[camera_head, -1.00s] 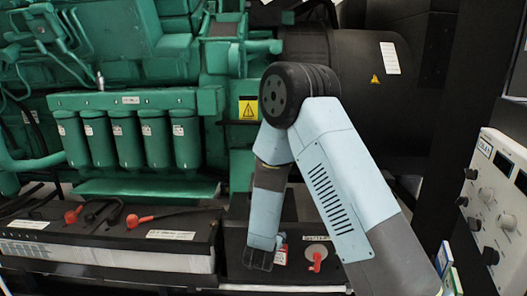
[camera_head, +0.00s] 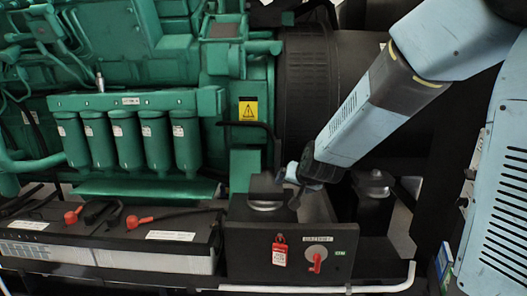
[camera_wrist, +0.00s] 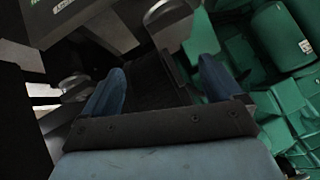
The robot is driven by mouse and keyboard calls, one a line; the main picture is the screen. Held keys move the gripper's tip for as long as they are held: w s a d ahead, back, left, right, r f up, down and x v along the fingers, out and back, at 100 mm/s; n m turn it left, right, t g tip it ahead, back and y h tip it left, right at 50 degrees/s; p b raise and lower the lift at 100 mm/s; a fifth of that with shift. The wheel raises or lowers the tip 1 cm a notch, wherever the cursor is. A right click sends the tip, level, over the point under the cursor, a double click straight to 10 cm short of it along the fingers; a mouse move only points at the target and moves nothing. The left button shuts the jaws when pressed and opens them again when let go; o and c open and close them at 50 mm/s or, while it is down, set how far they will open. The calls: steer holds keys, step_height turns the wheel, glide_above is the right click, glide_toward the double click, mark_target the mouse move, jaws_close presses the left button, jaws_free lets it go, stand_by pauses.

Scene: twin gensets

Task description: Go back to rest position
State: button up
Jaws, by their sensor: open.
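My gripper (camera_head: 291,178) hangs at the lower end of my blue arm, above the black switch box (camera_head: 240,238). In the wrist view, its two blue fingers (camera_wrist: 160,82) stand apart with nothing held between them. A red lockout padlock or tag (camera_head: 280,253) hangs on the front of the box, left of a red rotary switch (camera_head: 317,258). The gripper is above and apart from both. The padlock's exact fastening is too small to tell.
A green engine with several green filters (camera_head: 158,143) fills the left. A battery with red terminal caps (camera_head: 73,216) sits below it. A round silver-topped mount (camera_head: 266,200) is close to the gripper.

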steer(key=s+d+r+g, duration=0.1)
steer(key=s+d+r, duration=0.2)
steer(key=s, duration=0.6)
steer(key=s+d+r+n+g+h, duration=0.1)
steer(key=s+d+r, duration=0.3)
steer(key=s, duration=0.5)
steer(key=s+d+r+n+g+h, duration=0.1)
steer(key=s+d+r+g, duration=0.1)
steer(key=s+d, duration=0.5)
steer(key=shift+s+d+r, duration=0.15)
steer(key=shift+s+r, duration=0.65)
steer(key=shift+s, duration=0.4)
